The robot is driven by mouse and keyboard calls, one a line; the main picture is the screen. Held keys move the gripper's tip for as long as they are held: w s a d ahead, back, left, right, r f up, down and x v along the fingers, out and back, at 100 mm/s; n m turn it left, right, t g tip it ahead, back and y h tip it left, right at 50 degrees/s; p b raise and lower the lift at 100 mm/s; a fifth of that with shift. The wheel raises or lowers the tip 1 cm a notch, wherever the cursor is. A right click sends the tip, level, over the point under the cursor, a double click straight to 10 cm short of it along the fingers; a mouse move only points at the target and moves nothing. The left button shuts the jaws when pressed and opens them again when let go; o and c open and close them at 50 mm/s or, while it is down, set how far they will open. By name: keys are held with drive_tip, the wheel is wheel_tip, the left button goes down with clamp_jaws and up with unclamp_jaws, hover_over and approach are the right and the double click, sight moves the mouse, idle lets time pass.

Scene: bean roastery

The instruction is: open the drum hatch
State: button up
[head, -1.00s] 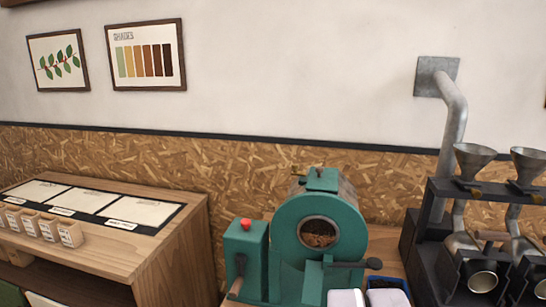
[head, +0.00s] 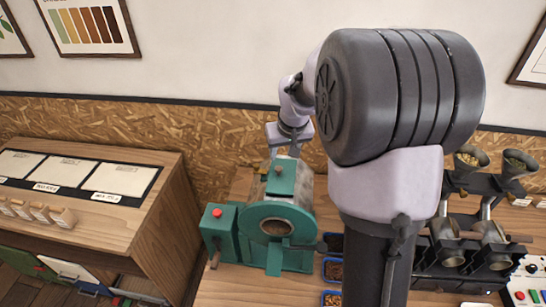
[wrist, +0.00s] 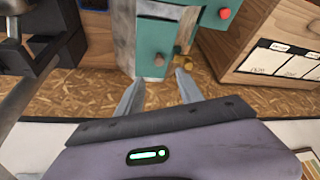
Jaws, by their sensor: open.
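A teal plate (head: 281,178), apparently the drum hatch, lies on top of the drum and looks shut. In the head view my wrist is above and behind the drum; the fingertips are hard to make out there.
A green box with a red button (head: 217,212) adjoins the drum on the left. A wooden cabinet (head: 150,225) stands further left. Blue-rimmed trays (head: 332,270) and a black rack with funnels (head: 470,158) are to the right. The board-clad wall (head: 130,118) is close behind the drum.

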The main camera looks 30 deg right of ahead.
sight(279, 168)
drive_tip(key=x, duration=1.1)
drive_tip(key=shift+w+d+r, duration=0.1)
drive_tip(key=shift+w, duration=0.05)
clamp_jaws()
idle(0.8)
